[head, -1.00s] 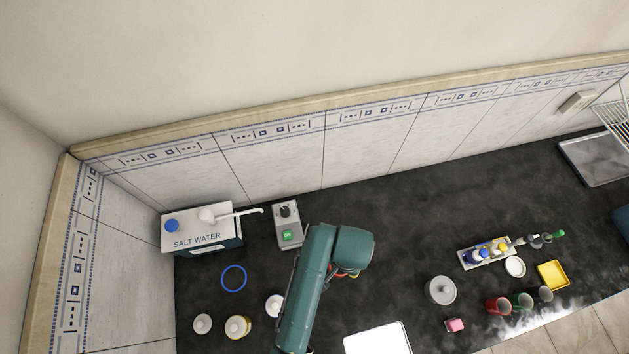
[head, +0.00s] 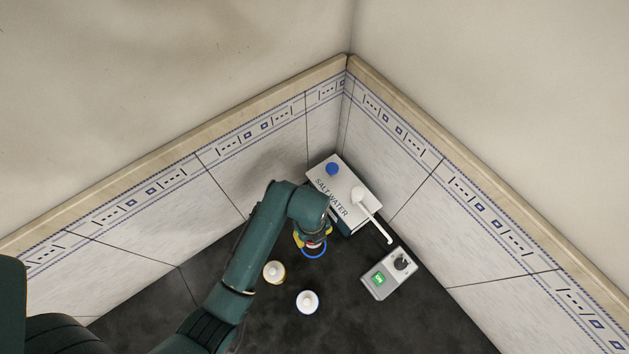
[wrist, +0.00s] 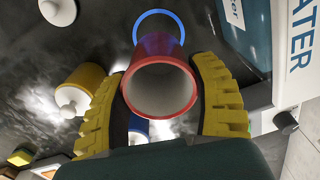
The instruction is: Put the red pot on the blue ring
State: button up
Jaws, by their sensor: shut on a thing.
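The red pot (wrist: 160,88) shows in the wrist view with its open mouth towards the camera. My gripper (wrist: 165,64) is shut on it, one yellow finger on each side. The blue ring (wrist: 158,12) lies on the dark bench behind the pot's far side, its near part hidden by the pot. In the head view my gripper (head: 313,238) is above the back part of the blue ring (head: 314,257), whose front arc shows. The pot is mostly hidden there. I cannot tell the gap between pot and bench.
The salt water dispenser (head: 338,187) stands close by in the corner, its spout pointing right. A grey device with a green button (head: 379,279) is further right. A yellow-banded white-capped jar (head: 274,272) and a white-capped jar (head: 307,301) stand near the ring.

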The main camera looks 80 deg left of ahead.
notch_tip(320, 180, down, 7)
jog(key=shift+f+b, duration=0.1)
jog(key=shift+b, duration=0.2)
jog(key=shift+f, duration=0.15)
jog(key=o, duration=1.3)
notch_tip(320, 180, up, 12)
jog(key=shift+s+r+p, duration=0.1)
jog(key=shift+r+p, duration=0.05)
jog(key=shift+p, duration=0.55)
